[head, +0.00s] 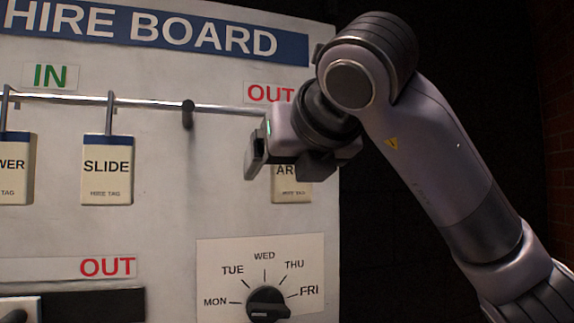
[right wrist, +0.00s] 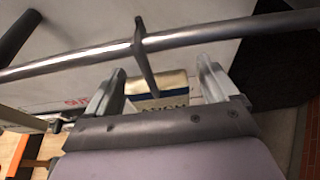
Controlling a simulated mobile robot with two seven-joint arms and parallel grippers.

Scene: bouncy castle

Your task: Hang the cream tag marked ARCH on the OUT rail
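The cream tag marked ARCH (head: 292,188) shows only in part in the head view, below my right gripper (head: 286,160), with the first letters readable. In the right wrist view the tag (right wrist: 165,85) lies between and beyond the two parted fingers of my right gripper (right wrist: 160,82). Its dark hook (right wrist: 143,50) reaches the rail (right wrist: 90,57) and appears to be over it. A gap shows beside the right-hand finger. The gripper covers the hook and the rail's right end in the head view. My left gripper is not in view.
The SLIDE tag (head: 107,168) and another tag (head: 15,168) hang under the IN sign (head: 50,76). A dark peg (head: 188,113) divides the rail. A day dial (head: 267,303) sits below. A lower OUT label (head: 107,267) is at left.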

